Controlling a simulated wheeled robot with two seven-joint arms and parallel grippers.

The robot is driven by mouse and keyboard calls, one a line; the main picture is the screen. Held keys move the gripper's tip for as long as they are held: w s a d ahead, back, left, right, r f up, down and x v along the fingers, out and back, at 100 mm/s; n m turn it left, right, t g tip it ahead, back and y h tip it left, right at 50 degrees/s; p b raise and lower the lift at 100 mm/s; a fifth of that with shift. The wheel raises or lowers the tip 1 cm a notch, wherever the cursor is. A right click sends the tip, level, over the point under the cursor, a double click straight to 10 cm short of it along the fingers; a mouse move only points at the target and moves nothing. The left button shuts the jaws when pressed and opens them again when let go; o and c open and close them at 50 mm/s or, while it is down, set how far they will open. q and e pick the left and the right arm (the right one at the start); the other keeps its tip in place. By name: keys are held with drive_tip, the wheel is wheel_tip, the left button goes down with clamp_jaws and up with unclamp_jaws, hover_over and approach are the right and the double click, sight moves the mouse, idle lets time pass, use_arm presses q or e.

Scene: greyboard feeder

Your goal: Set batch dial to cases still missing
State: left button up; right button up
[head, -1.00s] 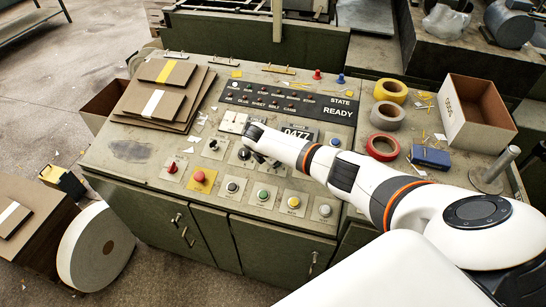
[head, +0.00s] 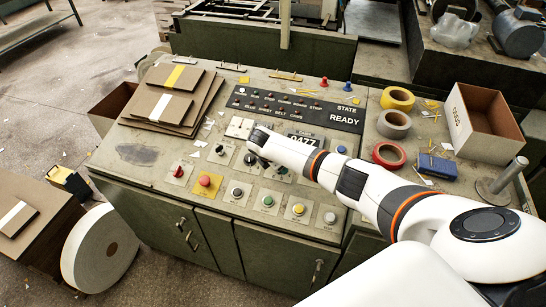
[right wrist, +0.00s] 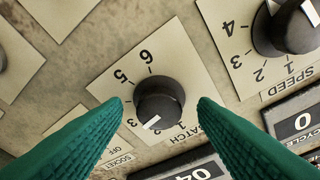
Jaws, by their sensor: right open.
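The batch dial (right wrist: 159,103) is a black round knob on a cream plate in the right wrist view. Its white pointer mark faces the lower left of that picture; the numbers 5 and 6 are legible above it, and those by the pointer are partly hidden. My right gripper (right wrist: 161,103) is open, its green fingertips on either side of the dial; whether they touch it I cannot tell. In the head view my right arm reaches over the panel (head: 140,180) and covers part of the dials. A counter (head: 303,141) reads 0477. My left gripper is not in view.
The speed dial (right wrist: 287,28) sits close beside the batch dial. A red button (head: 205,181) and several other buttons line the panel's front. A dark status board (head: 290,105) reads READY. Cardboard sheets (head: 165,105), tape rolls (head: 397,98) and an open box (head: 485,125) stand around.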

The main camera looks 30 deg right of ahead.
drive_tip(key=b+v, duration=0.1)
drive_tip(key=v, duration=1)
